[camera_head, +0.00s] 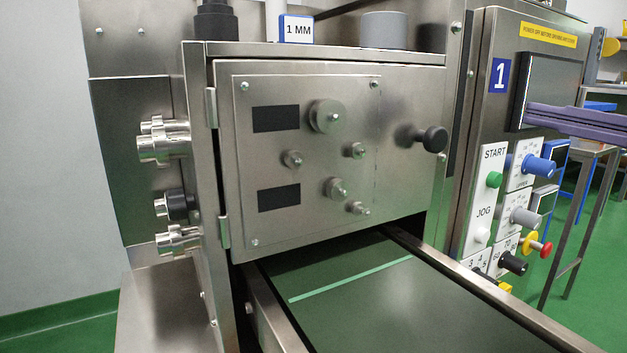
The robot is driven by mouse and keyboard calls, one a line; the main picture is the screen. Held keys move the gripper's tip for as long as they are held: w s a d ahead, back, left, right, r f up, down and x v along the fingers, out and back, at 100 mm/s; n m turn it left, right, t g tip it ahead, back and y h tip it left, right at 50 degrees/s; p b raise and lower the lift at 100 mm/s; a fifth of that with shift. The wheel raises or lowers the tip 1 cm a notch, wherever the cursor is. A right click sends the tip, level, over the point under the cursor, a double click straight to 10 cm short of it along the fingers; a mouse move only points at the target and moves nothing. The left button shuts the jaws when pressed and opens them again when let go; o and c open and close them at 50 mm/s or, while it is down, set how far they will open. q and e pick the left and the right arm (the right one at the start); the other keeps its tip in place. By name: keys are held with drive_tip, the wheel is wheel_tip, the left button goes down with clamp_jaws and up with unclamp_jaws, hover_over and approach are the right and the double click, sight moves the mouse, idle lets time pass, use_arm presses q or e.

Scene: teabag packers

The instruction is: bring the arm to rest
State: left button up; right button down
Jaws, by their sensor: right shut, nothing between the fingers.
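My right gripper (535,116) comes in from the right edge as long purple-grey fingers. The fingers lie together with nothing between them. Their tips overlap the dark screen (545,85) on the machine's right panel, above the control knobs. I cannot tell whether they touch it. My left gripper is not in view.
A steel machine with a closed door (260,150) and black knob (435,139) fills the middle. A dark green belt (400,300) runs out below it. The control panel has a green START button (494,180), a blue knob (538,165) and a red stop button (545,250).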

drive_tip(key=w+a+r+m+t+h+p, duration=0.2)
drive_tip(key=a+r+m+t+h+p, duration=0.3)
drive_tip(key=r+m+p, duration=0.5)
drive_tip(key=s+a+r+m+g+h+p, duration=0.25)
drive_tip(key=s+m+g+p, duration=0.25)
drive_tip(key=s+p, duration=0.5)
drive_tip(key=s+a+r+m+g+h+p, duration=0.1)
drive_tip(key=s+r+m+g+h+p, duration=0.25)
drive_tip(key=s+p, duration=0.6)
drive_tip(key=s+a+r+m+g+h+p, duration=0.2)
drive_tip(key=s+r+m+g+p, duration=0.3)
drive_tip(key=s+p, duration=0.55)
use_arm(q)
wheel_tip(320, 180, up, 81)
drive_tip(key=p, duration=3.7)
use_arm(e)
wheel_tip(320, 180, up, 36)
drive_tip(key=g, duration=0.1)
drive_tip(key=shift+f, duration=0.15)
drive_tip(key=shift+m, duration=0.25)
